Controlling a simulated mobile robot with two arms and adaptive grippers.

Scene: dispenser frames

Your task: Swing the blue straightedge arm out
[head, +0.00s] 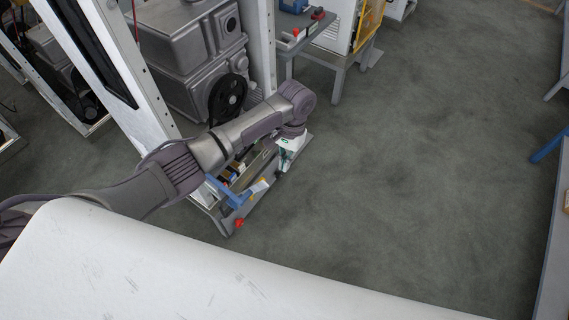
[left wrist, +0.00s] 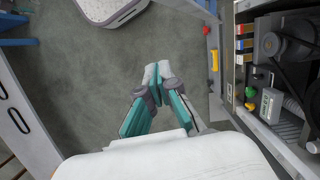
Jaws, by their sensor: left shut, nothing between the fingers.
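The blue straightedge arm (head: 232,194) shows in the head view low on the dispenser frame, just below my left forearm. My arm hides part of it. A red knob (head: 239,223) sits near its lower end. In the left wrist view a blue piece (left wrist: 212,7) at the top edge looks like the same arm. My left gripper (head: 285,159) is right of the blue arm, apart from it, beside the frame's lower end. Its teal fingers (left wrist: 158,76) are shut and empty, pointing at the floor in the wrist view. My right gripper is in neither view.
The dispenser frame (head: 145,95) with grey machinery (head: 190,45) stands behind my left arm. A grey bench (head: 312,35) stands beyond it. Another table (head: 553,240) is at the right edge. The grey floor (head: 400,170) between is clear.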

